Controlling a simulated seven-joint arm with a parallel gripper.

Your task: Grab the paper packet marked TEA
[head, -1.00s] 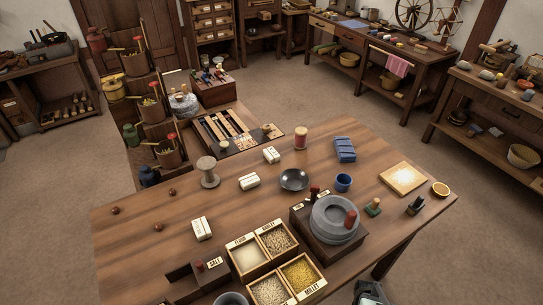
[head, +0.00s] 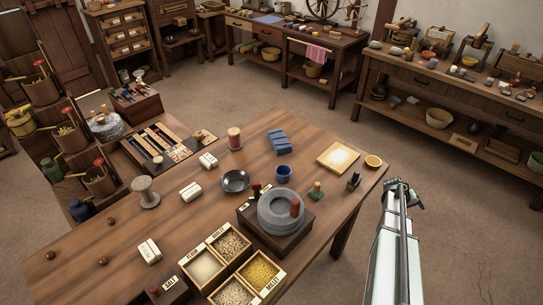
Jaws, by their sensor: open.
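Three small white paper packets lie on the wooden table: one at the back (head: 208,160), one near the middle (head: 190,191) and one at the front left (head: 149,250). Each has dark marks, but they are too small to read, so I cannot tell which is marked TEA. My gripper (head: 401,188) is at the dark end of my pale arm, beyond the table's right edge. It is small in view, open and empty, well to the right of all three packets.
A quern (head: 280,212) stands between my gripper and the packets. A dark bowl (head: 235,181), blue cup (head: 284,172), wooden spool (head: 145,191), red-topped reel (head: 235,138) and blue folded cloth (head: 279,141) stand around. Grain boxes (head: 228,268) fill the front. The table's left part is mostly clear.

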